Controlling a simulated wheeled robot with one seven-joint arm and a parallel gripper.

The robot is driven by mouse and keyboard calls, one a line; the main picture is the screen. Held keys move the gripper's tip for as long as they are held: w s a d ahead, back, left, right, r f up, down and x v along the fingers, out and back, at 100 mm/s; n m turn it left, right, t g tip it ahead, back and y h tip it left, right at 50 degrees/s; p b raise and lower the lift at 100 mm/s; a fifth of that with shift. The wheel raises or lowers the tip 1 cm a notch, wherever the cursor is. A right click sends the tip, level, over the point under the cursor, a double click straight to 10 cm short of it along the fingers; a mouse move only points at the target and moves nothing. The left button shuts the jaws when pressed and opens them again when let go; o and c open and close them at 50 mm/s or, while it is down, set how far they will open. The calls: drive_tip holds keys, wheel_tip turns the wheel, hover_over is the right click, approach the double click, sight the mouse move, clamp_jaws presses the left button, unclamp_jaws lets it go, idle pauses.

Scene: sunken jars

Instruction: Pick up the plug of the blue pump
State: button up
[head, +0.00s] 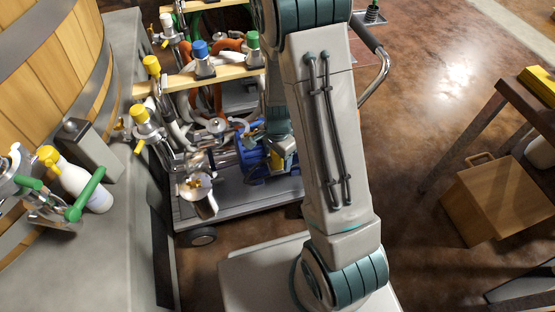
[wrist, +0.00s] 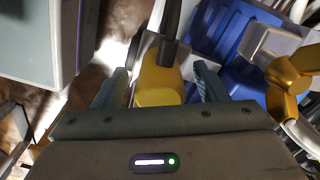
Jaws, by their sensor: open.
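The blue pump (head: 252,158) stands on the lower deck of the cart in the head view. It also shows in the wrist view as a blue ribbed body (wrist: 238,38). A yellow block with a black lead at its far end, which looks like the plug (wrist: 158,84), lies between the fingers of my gripper (wrist: 164,76) in the wrist view. My gripper is open, with one finger on each side of the yellow block. I cannot tell whether either finger touches it. In the head view my arm hides part of the gripper beside the pump.
The cart (head: 240,206) carries hoses, metal fittings and bottles with coloured caps on a wooden shelf (head: 180,80). A stone ledge (head: 125,215) with a wooden vat is on the left. A wooden box (head: 497,200) is at right; the floor between is clear.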

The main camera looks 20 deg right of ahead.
drive_tip(key=shift+f, duration=0.25)
drive_tip(key=c, duration=1.2)
